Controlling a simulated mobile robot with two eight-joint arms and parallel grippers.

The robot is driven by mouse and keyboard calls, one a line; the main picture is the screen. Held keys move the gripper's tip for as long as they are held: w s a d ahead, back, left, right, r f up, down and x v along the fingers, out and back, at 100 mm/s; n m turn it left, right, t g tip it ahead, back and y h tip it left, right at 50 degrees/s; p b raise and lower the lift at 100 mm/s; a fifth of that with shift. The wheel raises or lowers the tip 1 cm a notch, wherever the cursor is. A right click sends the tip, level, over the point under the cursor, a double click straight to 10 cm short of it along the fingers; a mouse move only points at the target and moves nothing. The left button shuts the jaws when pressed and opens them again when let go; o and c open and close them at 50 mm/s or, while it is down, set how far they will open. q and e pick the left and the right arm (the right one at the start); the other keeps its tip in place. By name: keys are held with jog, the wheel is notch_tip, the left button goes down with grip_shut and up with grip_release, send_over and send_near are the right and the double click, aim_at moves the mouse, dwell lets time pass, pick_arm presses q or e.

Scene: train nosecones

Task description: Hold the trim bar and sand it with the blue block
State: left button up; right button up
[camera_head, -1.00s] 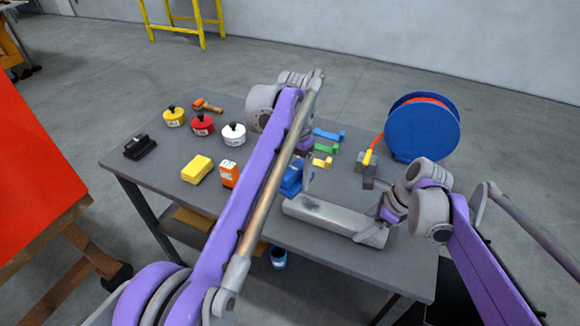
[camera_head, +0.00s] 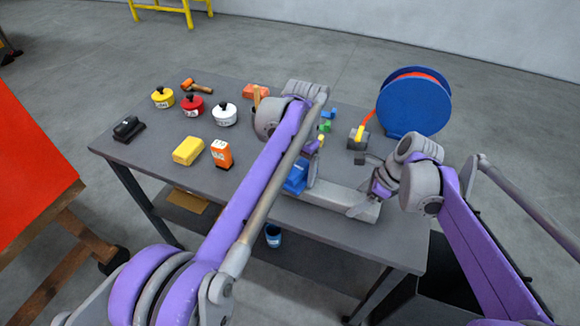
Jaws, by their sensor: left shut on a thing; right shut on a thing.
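The grey trim bar (camera_head: 337,199) lies along the front right edge of the grey table. The blue block (camera_head: 296,177) is at the bar's left part, with my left gripper (camera_head: 305,162) shut on it. Whether the block touches the bar's top I cannot tell. My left arm hides much of that gripper. My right gripper (camera_head: 372,200) is shut on the right part of the bar.
The table (camera_head: 150,168) carries yellow (camera_head: 162,97), red (camera_head: 192,105) and white (camera_head: 224,113) tins, a yellow sponge (camera_head: 188,150), an orange box (camera_head: 221,153), a black block (camera_head: 128,128) and a mallet (camera_head: 197,86). A blue reel (camera_head: 414,102) stands at the back right.

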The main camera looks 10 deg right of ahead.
aim_at(315, 186)
pick_arm(q)
jog(key=shift+s+d, duration=0.4)
jog(key=shift+d, duration=0.3)
jog(key=shift+s+d, duration=0.45)
jog(key=shift+d, duration=0.2)
jog(key=shift+s+d, duration=0.4)
jog(key=shift+d, duration=0.3)
jog(key=shift+w+a, duration=0.75)
jog(key=shift+a, duration=0.45)
jog(key=shift+w+a, duration=0.75)
jog(key=shift+a, duration=0.5)
jog(key=shift+w+a, duration=0.75)
jog(key=shift+a, duration=0.45)
notch_tip(315, 186, up, 8)
jog(key=shift+r, duration=0.2)
